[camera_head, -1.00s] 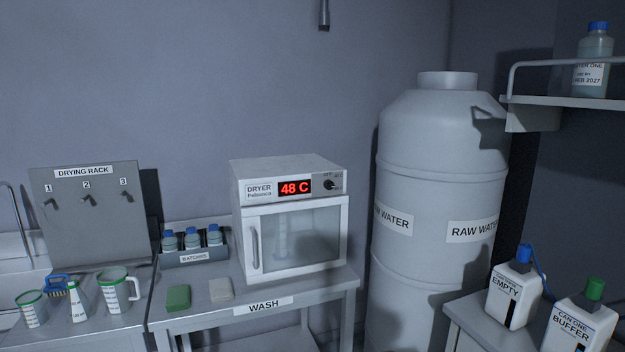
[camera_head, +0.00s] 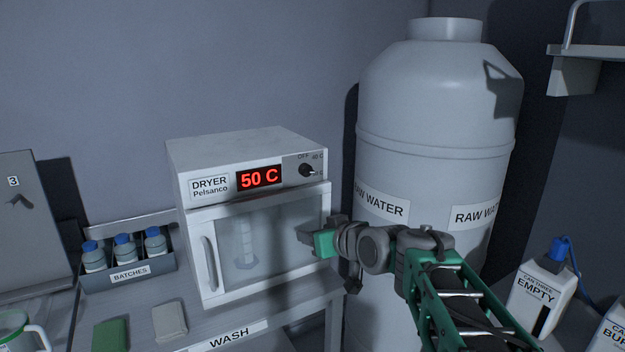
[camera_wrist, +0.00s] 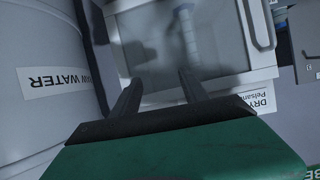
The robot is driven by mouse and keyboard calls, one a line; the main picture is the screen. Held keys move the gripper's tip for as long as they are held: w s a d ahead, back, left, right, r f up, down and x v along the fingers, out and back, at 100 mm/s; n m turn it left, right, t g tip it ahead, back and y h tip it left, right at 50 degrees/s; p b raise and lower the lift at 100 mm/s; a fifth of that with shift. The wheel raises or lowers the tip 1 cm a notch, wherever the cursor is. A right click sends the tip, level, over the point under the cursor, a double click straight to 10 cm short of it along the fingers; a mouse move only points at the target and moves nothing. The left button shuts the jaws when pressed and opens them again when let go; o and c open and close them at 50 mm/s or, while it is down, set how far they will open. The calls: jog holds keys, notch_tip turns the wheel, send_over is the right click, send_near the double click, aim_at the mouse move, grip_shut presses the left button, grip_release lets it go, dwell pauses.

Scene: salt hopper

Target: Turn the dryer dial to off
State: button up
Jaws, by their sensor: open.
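The dryer (camera_head: 258,240) is a white box on the wash bench, with a red display (camera_head: 259,177) reading 50 C. Its black dial (camera_head: 307,170) is at the upper right of the front, with OFF and 40 C marks above it. The pointer appears turned to the right, away from OFF. My gripper (camera_head: 303,236) is in front of the lower right of the dryer door, below the dial and apart from it. In the wrist view my gripper (camera_wrist: 157,82) has its two fingers spread with nothing between them, and the dryer door (camera_wrist: 235,75) lies beyond. The dial is hidden there.
The raw water tank (camera_head: 425,130) stands close to the right of the dryer. The dryer door handle (camera_head: 209,263) is at its left side. A batches rack (camera_head: 130,275) with blue-capped bottles is further left. The air above the dryer is clear.

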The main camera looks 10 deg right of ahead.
aim_at(309, 173)
jog(key=w+d+r+t+y, duration=0.2)
jog(key=w+d+r+t, duration=0.15)
jog(key=w+r, duration=0.4)
jog(key=shift+n+t, duration=0.4)
jog(key=shift+t, duration=0.05)
jog(key=w+a, duration=0.1)
jog(key=w+r+p, duration=0.1)
jog(key=w, duration=0.1)
jog(key=w+a+p, duration=0.1)
jog(key=w, duration=0.1)
jog(key=shift+w+a+r, duration=0.25)
jog(key=shift+a+r, duration=0.1)
jog(key=shift+c, duration=0.3)
grip_shut()
